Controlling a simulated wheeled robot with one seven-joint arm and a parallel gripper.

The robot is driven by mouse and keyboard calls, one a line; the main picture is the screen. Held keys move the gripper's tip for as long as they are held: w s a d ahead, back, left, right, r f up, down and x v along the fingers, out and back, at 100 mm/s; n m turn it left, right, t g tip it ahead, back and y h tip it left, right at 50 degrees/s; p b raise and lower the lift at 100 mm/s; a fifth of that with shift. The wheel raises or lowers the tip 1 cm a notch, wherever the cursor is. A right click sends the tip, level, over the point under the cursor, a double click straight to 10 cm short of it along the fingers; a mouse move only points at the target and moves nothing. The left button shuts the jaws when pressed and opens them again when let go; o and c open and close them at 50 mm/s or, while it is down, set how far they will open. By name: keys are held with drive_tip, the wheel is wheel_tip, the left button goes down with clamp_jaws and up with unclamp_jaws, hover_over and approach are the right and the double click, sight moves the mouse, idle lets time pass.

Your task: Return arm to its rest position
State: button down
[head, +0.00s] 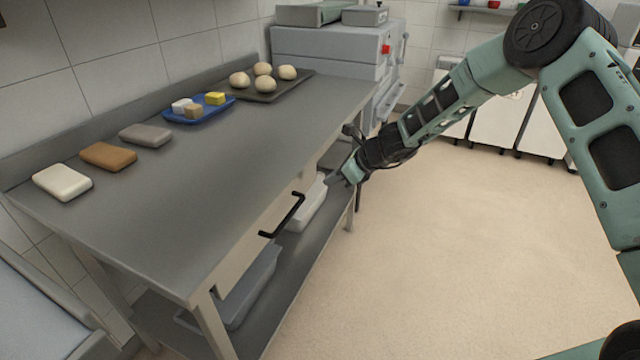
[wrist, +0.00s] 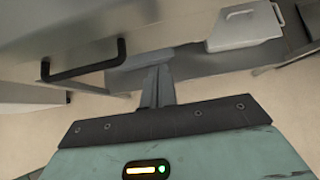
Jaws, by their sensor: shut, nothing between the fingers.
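My gripper (head: 337,179) is at the end of my green arm, which reaches in from the right in the head view. It is beside the right side of the steel table (head: 215,190), below the tabletop level, near the black bar handle (head: 283,215). In the wrist view my gripper (wrist: 157,75) has its fingers together with nothing between them. The black handle (wrist: 84,62) shows at the left there, apart from the fingers.
On the table are white, brown and grey blocks, a blue tray (head: 172,118) with small cubes, and a dark tray (head: 262,98) with dough balls. Bins (head: 307,205) stand on the lower shelf. A grey machine (head: 325,50) is behind. The floor at right is clear.

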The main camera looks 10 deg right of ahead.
drive_tip(key=v, duration=0.6)
drive_tip(key=s+a+r+n+g+h+p, duration=0.1)
drive_tip(key=s+a+r+n+g, duration=0.1)
drive_tip(key=s+a+r+n, duration=0.35)
drive_tip(key=s+a+r+n+g+p, duration=0.1)
drive_tip(key=s+a+r+n, duration=0.1)
drive_tip(key=s+n, duration=0.6)
drive_tip(key=s+a+r+n+g+h+p, duration=0.15)
drive_tip(key=s+a+r+n, duration=0.25)
drive_tip(key=s, duration=0.5)
drive_tip(key=s+d+r+n+h, duration=0.2)
drive_tip(key=s+d+n, duration=0.1)
drive_tip(key=s+n, duration=0.4)
drive_tip(key=s+d+r+n+h, duration=0.2)
drive_tip(key=s+n, duration=0.6)
drive_tip(key=s, duration=0.5)
drive_tip(key=shift+s+d+g+h+p, duration=0.35)
drive_tip(key=shift+d+p, duration=0.1)
drive_tip(key=shift+d, duration=0.45)
